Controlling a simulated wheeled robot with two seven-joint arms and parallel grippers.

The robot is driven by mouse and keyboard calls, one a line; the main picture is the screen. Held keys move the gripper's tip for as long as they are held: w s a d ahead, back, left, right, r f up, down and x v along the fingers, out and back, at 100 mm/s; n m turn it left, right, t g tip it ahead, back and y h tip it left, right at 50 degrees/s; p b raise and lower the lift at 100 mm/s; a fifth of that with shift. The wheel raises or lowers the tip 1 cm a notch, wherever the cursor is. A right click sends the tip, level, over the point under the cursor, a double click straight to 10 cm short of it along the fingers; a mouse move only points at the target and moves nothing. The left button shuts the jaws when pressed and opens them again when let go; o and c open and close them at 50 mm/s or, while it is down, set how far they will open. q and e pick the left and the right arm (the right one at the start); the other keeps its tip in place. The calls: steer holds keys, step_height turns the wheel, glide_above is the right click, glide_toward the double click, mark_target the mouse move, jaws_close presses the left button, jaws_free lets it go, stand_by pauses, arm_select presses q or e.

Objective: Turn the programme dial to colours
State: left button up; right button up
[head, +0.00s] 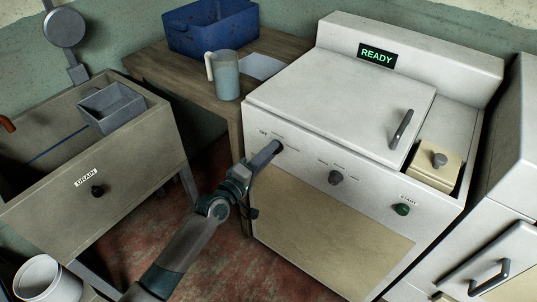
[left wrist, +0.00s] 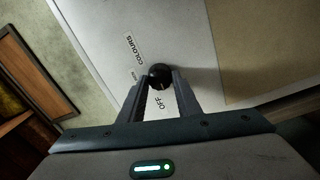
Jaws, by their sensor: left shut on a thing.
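The programme dial (left wrist: 159,76) is a round dark knob on the white front of the washing machine (head: 340,80). In the left wrist view it sits between the fingertips of my left gripper (left wrist: 160,80), which is shut on it. An OFF label (left wrist: 161,102) is near the dial on the gripper's side, and a COLOURS label (left wrist: 134,50) is to its upper left. I cannot clearly make out where the dial points. In the head view my left gripper (head: 275,149) reaches the left end of the panel and partly hides the dial. My right gripper is not in view.
A second knob (head: 336,177) and a green button (head: 402,209) are farther right on the panel. The display (head: 377,56) reads READY. A wooden table (head: 165,72) with a jug (head: 225,78) and blue crate (head: 210,30) stands left, beside a sink (head: 135,150).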

arm_select(q)
steer(key=shift+m, duration=2.9)
steer(key=o, duration=1.1)
steer(key=shift+c, duration=0.2)
